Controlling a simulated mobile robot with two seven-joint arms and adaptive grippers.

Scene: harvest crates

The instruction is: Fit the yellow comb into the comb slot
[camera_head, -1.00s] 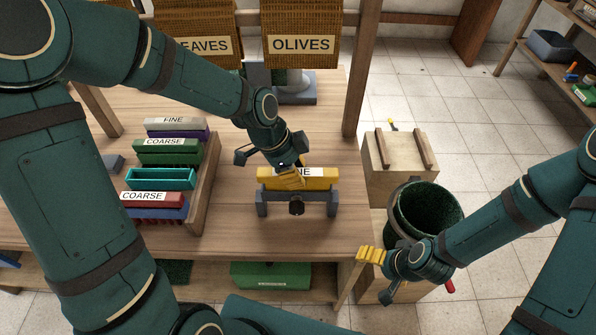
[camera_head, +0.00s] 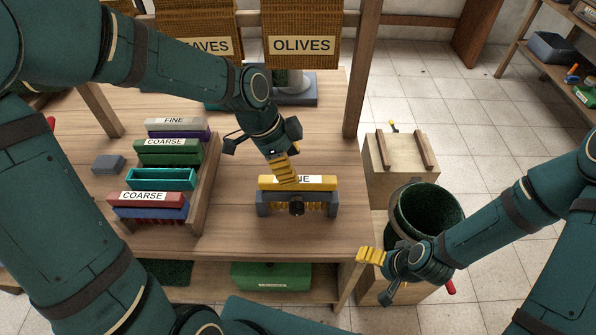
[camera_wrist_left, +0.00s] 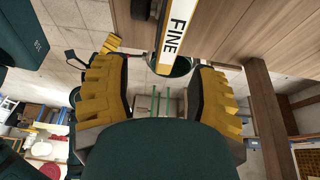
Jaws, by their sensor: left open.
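The yellow comb (camera_head: 325,183), with a white FINE label, lies level along the top of the dark grey holder (camera_head: 263,203) on the table, its teeth pointing down.
A wooden rack (camera_head: 205,190) at left holds several labelled combs and a teal frame (camera_head: 161,178). A grey block (camera_head: 108,164) lies left of it. A dark bin (camera_head: 428,212) and wooden box (camera_head: 402,165) stand right of the table. Tabletop around the holder is clear.

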